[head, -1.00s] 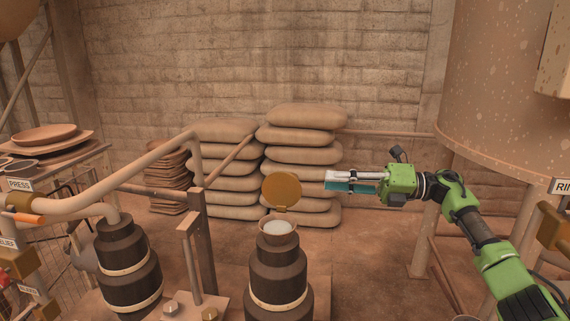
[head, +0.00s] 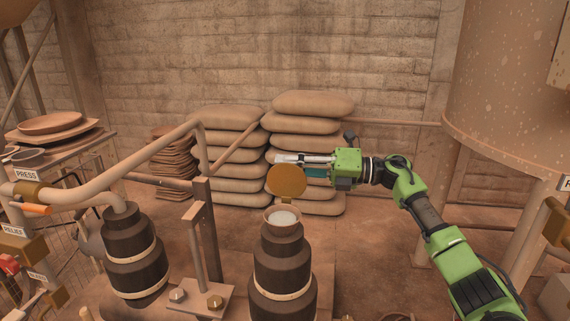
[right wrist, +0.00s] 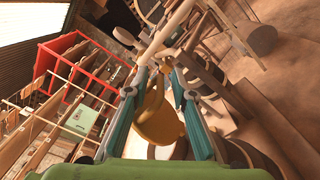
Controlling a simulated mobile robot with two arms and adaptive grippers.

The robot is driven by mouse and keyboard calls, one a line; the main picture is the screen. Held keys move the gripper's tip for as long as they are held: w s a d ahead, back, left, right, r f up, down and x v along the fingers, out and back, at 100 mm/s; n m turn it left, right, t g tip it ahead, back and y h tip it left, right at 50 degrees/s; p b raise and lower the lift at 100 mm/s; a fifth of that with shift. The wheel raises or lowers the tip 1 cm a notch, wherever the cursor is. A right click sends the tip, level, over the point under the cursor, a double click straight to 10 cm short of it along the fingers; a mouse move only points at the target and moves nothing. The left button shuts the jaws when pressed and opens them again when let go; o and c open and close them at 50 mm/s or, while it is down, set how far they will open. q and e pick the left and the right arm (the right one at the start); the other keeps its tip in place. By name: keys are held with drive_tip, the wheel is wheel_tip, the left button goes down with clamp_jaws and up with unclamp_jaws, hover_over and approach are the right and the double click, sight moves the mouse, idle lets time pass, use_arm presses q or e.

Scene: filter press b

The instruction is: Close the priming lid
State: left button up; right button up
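The priming lid (head: 287,181) is a round ochre disc standing upright, open, at the back of the cup-shaped mouth (head: 283,217) of the right dark stepped cylinder. Pale content shows in the mouth. My right gripper (head: 281,161) comes in from the right, level with the lid's top edge and partly behind it. In the right wrist view the lid (right wrist: 160,122) shows in the space between the two teal fingers, which are apart with a clear gap. I cannot tell whether a finger touches the lid. My left gripper is not in view.
A second dark cylinder (head: 135,262) stands at left under a thick bent pipe (head: 150,158). A post (head: 203,225) stands between the cylinders. Stacked sacks (head: 312,104) lie behind the lid. A large tank (head: 505,85) is at the right.

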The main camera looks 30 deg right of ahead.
drive_tip(key=shift+w+a, duration=0.25)
drive_tip(key=shift+a, duration=0.1)
clamp_jaws()
drive_tip(key=shift+s, duration=0.1)
drive_tip(key=shift+f, duration=0.15)
